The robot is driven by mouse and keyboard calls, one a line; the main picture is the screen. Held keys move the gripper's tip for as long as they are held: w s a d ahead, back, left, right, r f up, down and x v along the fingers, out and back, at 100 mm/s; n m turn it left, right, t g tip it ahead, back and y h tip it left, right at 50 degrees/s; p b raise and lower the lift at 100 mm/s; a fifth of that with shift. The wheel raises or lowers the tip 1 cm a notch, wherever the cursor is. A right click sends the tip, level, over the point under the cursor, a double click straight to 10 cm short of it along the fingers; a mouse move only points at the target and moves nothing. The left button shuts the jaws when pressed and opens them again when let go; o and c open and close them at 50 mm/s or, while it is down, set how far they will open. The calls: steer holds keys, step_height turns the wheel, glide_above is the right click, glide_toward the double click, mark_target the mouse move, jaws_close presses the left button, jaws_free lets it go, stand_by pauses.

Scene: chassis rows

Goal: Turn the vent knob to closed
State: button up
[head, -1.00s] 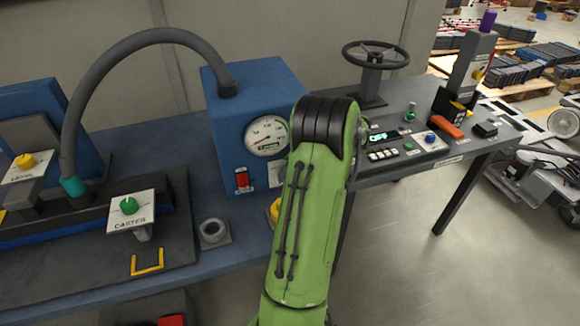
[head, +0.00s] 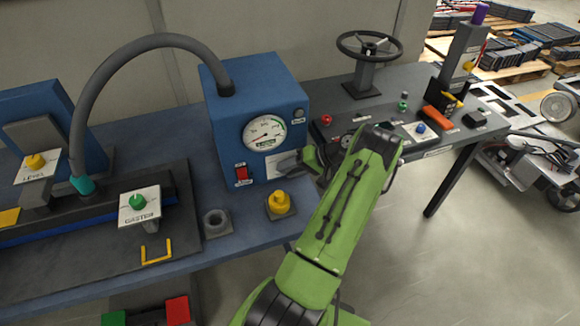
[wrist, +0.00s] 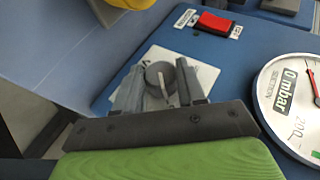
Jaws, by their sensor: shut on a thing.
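The vent knob (wrist: 158,76) is a grey round knob with a pale pointer bar, on a white label plate (wrist: 200,73) on the front of the blue box (head: 222,135). In the wrist view it sits between the two grey fingers of my gripper (wrist: 161,88), which is shut on it. In the head view my gripper (head: 287,162) reaches the box front from the right and hides the knob. The plate's lettering is not readable, so I cannot tell the knob's setting.
A vacuum gauge (head: 265,132) and a red rocker switch (head: 241,174) are close by on the box front. A yellow fitting (head: 280,203) stands on the bench below my gripper. A handwheel (head: 368,48) stands at the back right.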

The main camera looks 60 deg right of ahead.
stand_by(0.3)
steer(key=o, duration=1.1)
steer(key=shift+c, duration=0.2)
steer(key=p+v, duration=0.4)
steer(key=v, duration=1.1)
steer(key=shift+s+r, duration=0.2)
steer(key=shift+r, duration=0.1)
steer(key=shift+d, duration=0.15)
